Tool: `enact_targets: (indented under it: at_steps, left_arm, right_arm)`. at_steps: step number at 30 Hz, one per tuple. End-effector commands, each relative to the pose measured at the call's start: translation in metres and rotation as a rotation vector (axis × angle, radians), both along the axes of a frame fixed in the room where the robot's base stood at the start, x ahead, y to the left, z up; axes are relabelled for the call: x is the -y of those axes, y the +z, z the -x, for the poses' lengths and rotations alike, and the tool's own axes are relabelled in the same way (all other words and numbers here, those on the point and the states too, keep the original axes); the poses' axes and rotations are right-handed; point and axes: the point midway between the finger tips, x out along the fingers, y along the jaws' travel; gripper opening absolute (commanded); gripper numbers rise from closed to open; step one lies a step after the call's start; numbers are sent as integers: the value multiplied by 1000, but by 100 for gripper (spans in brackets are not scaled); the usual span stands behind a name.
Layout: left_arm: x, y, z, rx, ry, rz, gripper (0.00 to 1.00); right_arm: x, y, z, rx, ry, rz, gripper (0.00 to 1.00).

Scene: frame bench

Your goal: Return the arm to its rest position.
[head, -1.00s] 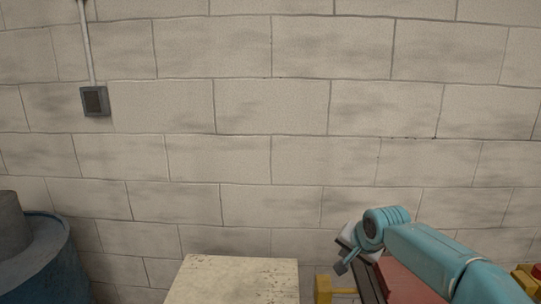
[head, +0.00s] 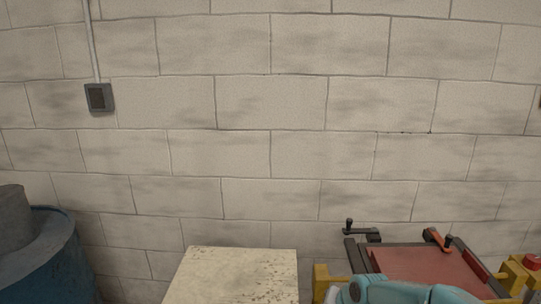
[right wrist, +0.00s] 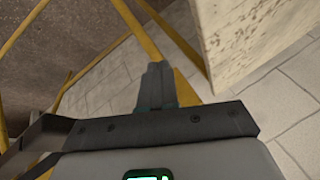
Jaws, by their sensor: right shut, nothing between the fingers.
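My right arm shows at the bottom edge of the head view as a blue link in front of the bench frame. Its gripper is out of that view. In the right wrist view my right gripper (right wrist: 155,85) is shut, its dark fingers together with nothing between them. It points toward a grey paved floor and yellow bars. My left arm and gripper are in neither view.
A red-topped frame (head: 415,265) with dark rails and clamp handles stands on yellow supports at the lower right. A pale worn block (head: 240,275) is left of it. A blue barrel (head: 45,250) stands far left. A block wall (head: 270,150) closes the back.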

Motion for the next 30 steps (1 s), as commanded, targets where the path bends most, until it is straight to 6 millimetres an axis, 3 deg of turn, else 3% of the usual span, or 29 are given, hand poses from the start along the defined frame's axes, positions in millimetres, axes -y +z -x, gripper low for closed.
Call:
enact_targets:
  at_steps: [1, 5, 9, 12, 15, 18, 21, 30]
  left_arm:
    - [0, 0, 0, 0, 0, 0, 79]
    - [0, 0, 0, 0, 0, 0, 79]
    - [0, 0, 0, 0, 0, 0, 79]
    - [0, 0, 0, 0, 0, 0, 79]
    - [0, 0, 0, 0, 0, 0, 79]
    - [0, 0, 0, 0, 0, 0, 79]
    - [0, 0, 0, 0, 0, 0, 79]
    - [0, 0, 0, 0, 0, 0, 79]
  right_arm:
    - [-4, -26, 18, -33, 25, -5, 0]
    - [-17, -96, 82, -113, 101, -24, 0]
    - [-28, -158, 179, -205, 178, -45, 0]
    - [-33, -181, 245, -262, 218, -54, 0]
    - [-35, -190, 295, -302, 249, -54, 0]
    - [-36, -192, 324, -325, 267, -51, 0]
    - [-36, -192, 335, -333, 275, -50, 0]
    - [-36, -192, 335, -333, 276, -50, 0]
